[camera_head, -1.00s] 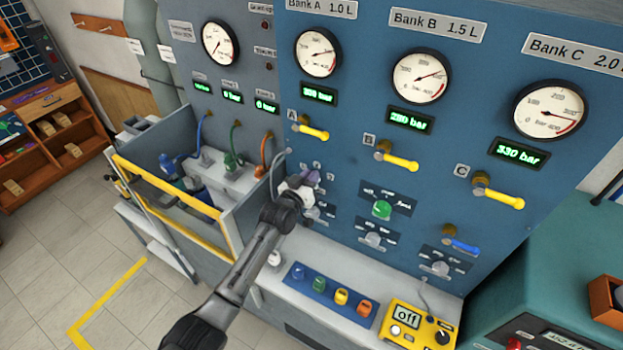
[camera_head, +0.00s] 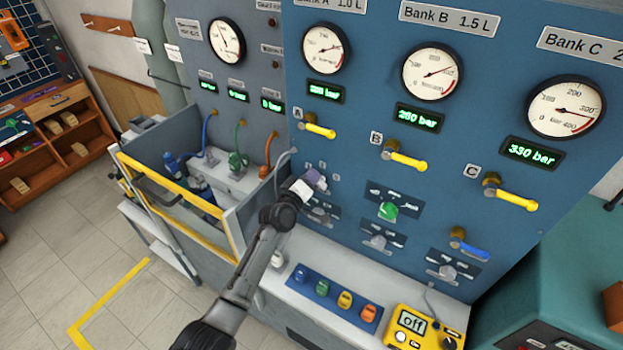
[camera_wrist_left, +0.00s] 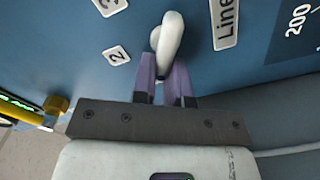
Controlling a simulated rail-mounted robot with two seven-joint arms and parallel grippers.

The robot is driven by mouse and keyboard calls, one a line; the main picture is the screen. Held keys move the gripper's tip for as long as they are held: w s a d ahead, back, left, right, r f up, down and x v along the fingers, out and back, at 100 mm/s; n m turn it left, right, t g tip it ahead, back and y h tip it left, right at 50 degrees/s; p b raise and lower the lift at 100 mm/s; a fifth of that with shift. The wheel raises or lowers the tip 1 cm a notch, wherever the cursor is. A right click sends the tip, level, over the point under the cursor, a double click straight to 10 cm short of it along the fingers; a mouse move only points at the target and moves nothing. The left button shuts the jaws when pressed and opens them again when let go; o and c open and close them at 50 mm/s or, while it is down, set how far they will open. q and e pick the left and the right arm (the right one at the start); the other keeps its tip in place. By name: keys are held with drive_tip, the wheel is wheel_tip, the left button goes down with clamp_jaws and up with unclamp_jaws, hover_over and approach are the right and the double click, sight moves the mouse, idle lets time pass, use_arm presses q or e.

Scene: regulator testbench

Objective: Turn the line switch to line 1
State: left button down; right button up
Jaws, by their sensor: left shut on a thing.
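My left gripper (camera_head: 318,179) is at the blue panel, below the Bank A lever. In the left wrist view its two purple fingers (camera_wrist_left: 166,85) are shut on a pale rounded handle, the line switch (camera_wrist_left: 171,36). Another small tag (camera_wrist_left: 108,5) is cut off at the top edge. In the head view my gripper covers the switch, and the several small tags above it are too small to read. I cannot tell which tag the switch points to. My right gripper is not in view.
Yellow bank levers (camera_head: 319,130) stick out above and to the right. A green knob (camera_head: 388,211) is on the panel at right. Colored plugs (camera_head: 322,284) and a yellow meter (camera_head: 420,328) sit on the ledge below. A yellow-railed bay (camera_head: 178,205) is at left.

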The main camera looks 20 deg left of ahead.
use_arm(q)
drive_tip(key=shift+n, duration=0.4)
drive_tip(key=c, duration=1.1)
unclamp_jaws()
drive_tip(key=shift+c, duration=0.2)
drive_tip(key=s+a, duration=0.2)
drive_tip(key=s, duration=1.1)
drive_tip(key=shift+s+a+b, duration=0.15)
drive_tip(key=shift+s+b, duration=0.15)
drive_tip(key=shift+b, duration=0.15)
